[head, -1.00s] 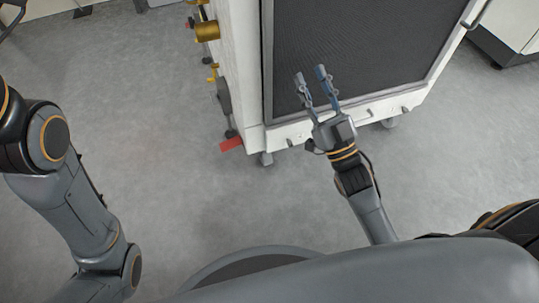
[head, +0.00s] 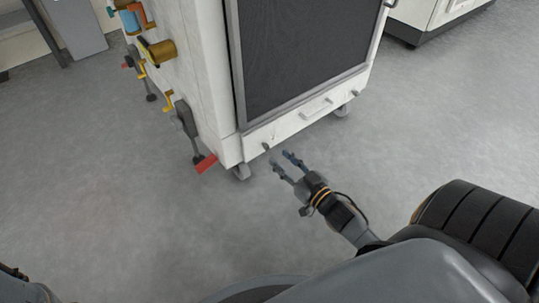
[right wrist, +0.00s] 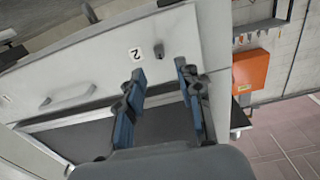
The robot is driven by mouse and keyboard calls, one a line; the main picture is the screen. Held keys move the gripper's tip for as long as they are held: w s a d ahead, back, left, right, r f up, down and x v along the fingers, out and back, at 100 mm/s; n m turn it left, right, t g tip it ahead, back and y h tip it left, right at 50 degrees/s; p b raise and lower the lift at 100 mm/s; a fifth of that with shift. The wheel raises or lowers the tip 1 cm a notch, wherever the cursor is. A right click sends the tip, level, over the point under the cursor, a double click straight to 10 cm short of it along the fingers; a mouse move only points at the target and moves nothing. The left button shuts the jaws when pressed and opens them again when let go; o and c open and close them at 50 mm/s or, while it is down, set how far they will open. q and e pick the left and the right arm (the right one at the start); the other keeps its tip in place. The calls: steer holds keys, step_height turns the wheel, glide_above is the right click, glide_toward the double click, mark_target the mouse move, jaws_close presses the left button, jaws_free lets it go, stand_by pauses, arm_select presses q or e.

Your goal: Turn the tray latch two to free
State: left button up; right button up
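The washer's white lower panel shows in the head view, with a small grey knob-like latch (head: 265,146) at its left end. In the right wrist view a small dark latch (right wrist: 159,49) stands out beside a label with the number 2 (right wrist: 135,54). My right gripper (head: 281,156) is open and empty, just in front of the panel's left end. In the right wrist view my right gripper (right wrist: 160,68) has its fingers apart, with the latch just beyond the gap between the tips. It appears not to touch. My left gripper is out of view.
A second latch (head: 357,94) and a bar handle (head: 317,109) are on the same panel. The dark door (head: 300,50) is above. A red pedal (head: 205,163) and brass fittings (head: 158,52) are on the washer's left side. The floor in front is clear.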

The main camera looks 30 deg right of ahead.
mark_target(268, 147)
steer(key=w+b, duration=0.1)
steer(key=w, duration=0.1)
steer(key=w+b, duration=0.1)
steer(key=w, duration=0.1)
steer(key=shift+w+a+f, duration=0.1)
steer(key=shift+w+a, duration=0.1)
steer(key=shift+w, duration=0.1)
steer(key=shift+w+b, duration=0.3)
steer(key=shift+w, duration=0.35)
jaws_close()
